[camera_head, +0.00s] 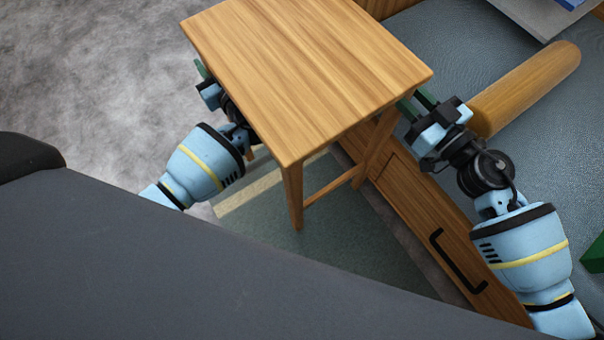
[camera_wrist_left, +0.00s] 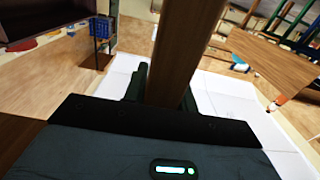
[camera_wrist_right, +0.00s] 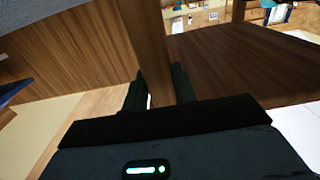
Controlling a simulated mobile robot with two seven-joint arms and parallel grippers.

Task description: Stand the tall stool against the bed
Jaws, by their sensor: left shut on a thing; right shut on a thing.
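The tall stool (camera_head: 310,65) has a square wooden seat and stands roughly upright in front of me, by the side of the bed (camera_head: 420,50). Its near leg and a low rail show below the seat. The bed has a blue cover and a wooden side. My left gripper (camera_head: 203,75) is shut on a stool leg (camera_wrist_left: 190,45) at the seat's left side. My right gripper (camera_head: 413,105) is shut on another leg (camera_wrist_right: 143,35) at the right side, over the bed's edge. The seat hides the far legs, and I cannot tell whether stool and bed touch.
A bed drawer with a black handle (camera_head: 458,262) faces the floor. A brown bolster (camera_head: 530,85) lies on the bed behind my right gripper. A green object (camera_head: 594,255) is at the right edge. A grey-green rug (camera_head: 330,225) lies under the stool; mottled grey floor (camera_head: 90,70) is clear at left.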

